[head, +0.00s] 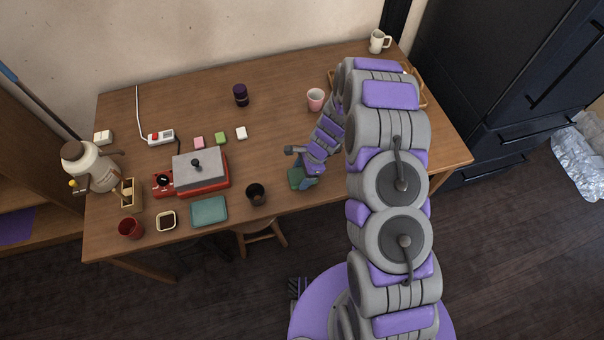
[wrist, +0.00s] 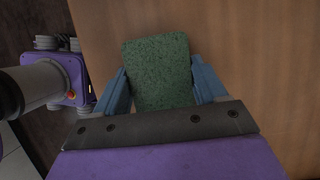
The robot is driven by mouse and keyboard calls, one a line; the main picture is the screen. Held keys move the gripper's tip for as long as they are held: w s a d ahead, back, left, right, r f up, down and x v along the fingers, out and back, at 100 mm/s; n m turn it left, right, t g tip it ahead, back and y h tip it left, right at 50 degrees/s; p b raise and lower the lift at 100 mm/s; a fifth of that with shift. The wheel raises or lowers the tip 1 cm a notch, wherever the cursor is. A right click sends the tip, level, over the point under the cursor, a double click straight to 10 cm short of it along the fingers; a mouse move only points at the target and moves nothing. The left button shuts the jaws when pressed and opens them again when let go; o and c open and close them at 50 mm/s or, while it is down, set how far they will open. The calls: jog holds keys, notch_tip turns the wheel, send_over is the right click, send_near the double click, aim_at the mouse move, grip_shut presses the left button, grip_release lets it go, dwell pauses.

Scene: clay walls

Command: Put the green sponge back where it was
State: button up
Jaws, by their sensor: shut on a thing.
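The green sponge (wrist: 158,65) is a dark green speckled block between the two blue fingers of my gripper (wrist: 162,82) in the wrist view. The fingers are shut on its sides, and its far end sticks out beyond them. In the head view the sponge (head: 294,177) shows at the front edge area of the wooden table, right of the dark cup, partly hidden by my gripper (head: 303,181). I cannot tell whether the sponge touches the table top.
A dark cup (head: 256,194) stands just left of my gripper. A teal cloth-like square (head: 209,212) and a red-and-grey machine (head: 200,172) lie further left. The table's centre is clear.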

jog(key=o, duration=0.9)
jog(key=shift+f, duration=0.1)
jog(key=shift+o, duration=0.2)
jog(key=s+d+r+n+p, duration=0.2)
jog(key=r, duration=0.9)
jog(key=s+d+r+n+p, duration=0.1)
jog(key=d+r+n, duration=0.15)
jog(key=r, duration=0.85)
jog(key=s+d+r+n+h, duration=0.1)
jog(key=s+d+r+n, duration=0.25)
jog(key=s+r, duration=0.7)
jog(key=s+d+r+n+h, duration=0.1)
jog(key=s+d+r+n, duration=0.2)
jog(key=s, duration=0.6)
jog(key=s+d+r+n+h, duration=0.2)
jog(key=s+r, duration=0.3)
jog(key=s, duration=0.4)
jog(key=shift+s+d+r+n+g, duration=0.2)
jog(key=shift+s+d+n+g, duration=0.15)
jog(key=shift+d+n, duration=0.45)
jog(key=shift+a, duration=0.15)
